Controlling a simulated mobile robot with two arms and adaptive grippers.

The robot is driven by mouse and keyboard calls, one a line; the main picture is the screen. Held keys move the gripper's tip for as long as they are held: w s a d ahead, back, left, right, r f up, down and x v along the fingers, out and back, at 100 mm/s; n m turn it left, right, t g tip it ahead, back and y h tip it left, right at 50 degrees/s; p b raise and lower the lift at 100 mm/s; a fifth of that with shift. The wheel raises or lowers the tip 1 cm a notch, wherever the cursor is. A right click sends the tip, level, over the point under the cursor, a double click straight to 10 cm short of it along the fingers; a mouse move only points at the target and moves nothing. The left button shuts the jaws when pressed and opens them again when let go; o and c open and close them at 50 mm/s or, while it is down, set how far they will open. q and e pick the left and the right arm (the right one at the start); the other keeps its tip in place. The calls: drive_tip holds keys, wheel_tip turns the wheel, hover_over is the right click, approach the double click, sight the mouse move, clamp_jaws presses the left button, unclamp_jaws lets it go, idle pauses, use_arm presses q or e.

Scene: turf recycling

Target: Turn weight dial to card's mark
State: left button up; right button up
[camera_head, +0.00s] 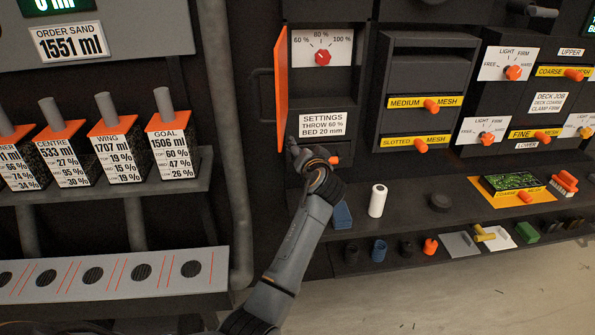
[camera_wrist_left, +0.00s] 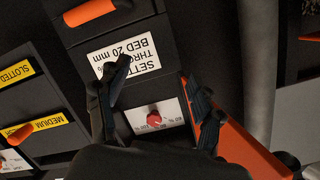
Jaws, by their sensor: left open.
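The weight dial (camera_head: 322,58) is a red-orange knob on a white plate marked 60 %, 80 % and 100 %. Its pointer is too small to read. The card (camera_head: 322,124) below it reads "SETTINGS THROW 60 % BED 20 mm". My left gripper (camera_head: 297,148) is beside the card's lower left, below the dial and apart from it. In the left wrist view, the card (camera_wrist_left: 124,55) appears upside down and the dial (camera_wrist_left: 153,115) shows between the two open, empty fingers (camera_wrist_left: 158,100). My right gripper is not in view.
An orange door (camera_head: 281,90) stands open left of the dial; it shows close beside one finger in the left wrist view (camera_wrist_left: 245,140). A white cylinder (camera_head: 377,201) stands on the shelf. Mesh drawers (camera_head: 425,75) are to the right, labelled boxes (camera_head: 172,145) to the left.

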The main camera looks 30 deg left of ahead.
use_arm(q)
drive_tip(key=shift+s+a+f+b, duration=0.1)
drive_tip(key=shift+s+f+b, duration=0.1)
drive_tip(key=shift+s+f, duration=0.5)
drive_tip(key=shift+s+a+f+b, duration=0.15)
drive_tip(key=shift+s+f, duration=0.25)
drive_tip(key=shift+f, duration=0.5)
drive_tip(key=shift+d, duration=0.1)
